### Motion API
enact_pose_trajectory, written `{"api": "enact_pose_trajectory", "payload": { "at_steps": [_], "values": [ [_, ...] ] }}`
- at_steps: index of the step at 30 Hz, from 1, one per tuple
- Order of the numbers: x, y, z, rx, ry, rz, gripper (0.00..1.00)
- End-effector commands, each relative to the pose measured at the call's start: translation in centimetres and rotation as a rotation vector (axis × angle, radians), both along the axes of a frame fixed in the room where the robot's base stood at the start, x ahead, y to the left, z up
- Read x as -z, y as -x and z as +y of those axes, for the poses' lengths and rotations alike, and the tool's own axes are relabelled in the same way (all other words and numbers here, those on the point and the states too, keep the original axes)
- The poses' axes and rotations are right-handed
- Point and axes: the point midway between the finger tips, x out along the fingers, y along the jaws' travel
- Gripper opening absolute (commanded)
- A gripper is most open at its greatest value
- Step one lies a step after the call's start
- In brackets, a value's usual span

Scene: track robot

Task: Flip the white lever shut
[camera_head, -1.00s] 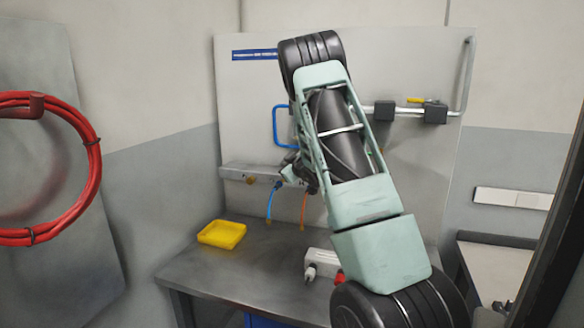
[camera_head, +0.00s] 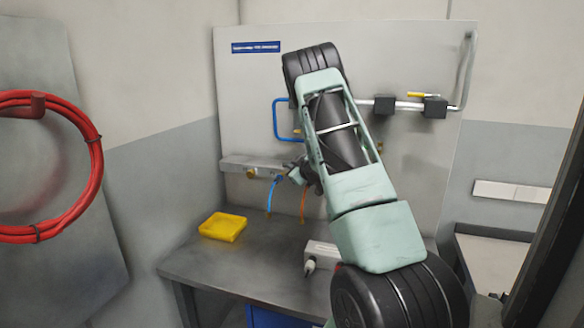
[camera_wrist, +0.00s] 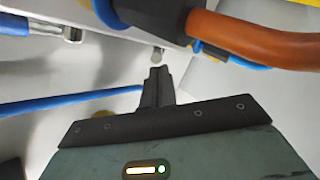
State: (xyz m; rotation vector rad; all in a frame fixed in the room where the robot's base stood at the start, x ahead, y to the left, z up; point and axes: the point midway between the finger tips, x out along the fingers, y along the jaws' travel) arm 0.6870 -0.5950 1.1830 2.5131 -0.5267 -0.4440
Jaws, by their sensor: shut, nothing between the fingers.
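My gripper (camera_wrist: 157,80) is shut and empty in the wrist view, its fingertips just below a short pale stub (camera_wrist: 158,56) under a light-grey rail (camera_wrist: 135,28). I cannot tell whether the stub is part of the white lever, or whether the fingertips touch it. No white lever shows clearly in either view. In the head view my gripper is a small dark shape (camera_head: 298,176) at the right end of the visible rail (camera_head: 245,165), partly hidden by my arm.
An orange hose (camera_wrist: 250,40) and a blue hose (camera_wrist: 70,103) run close to the gripper. A blue handle (camera_head: 276,120) and a pipe with a yellow lever (camera_head: 422,95) are on the panel. A yellow tray (camera_head: 222,227) and a white socket block (camera_head: 318,256) sit on the bench.

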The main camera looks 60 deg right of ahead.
Motion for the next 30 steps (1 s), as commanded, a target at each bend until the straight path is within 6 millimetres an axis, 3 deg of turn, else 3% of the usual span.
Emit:
{"api": "enact_pose_trajectory", "payload": {
  "at_steps": [30],
  "values": [
    [0.1, 0.7, -1.4, -0.193, -0.001, -0.001, 0.0]
  ]
}}
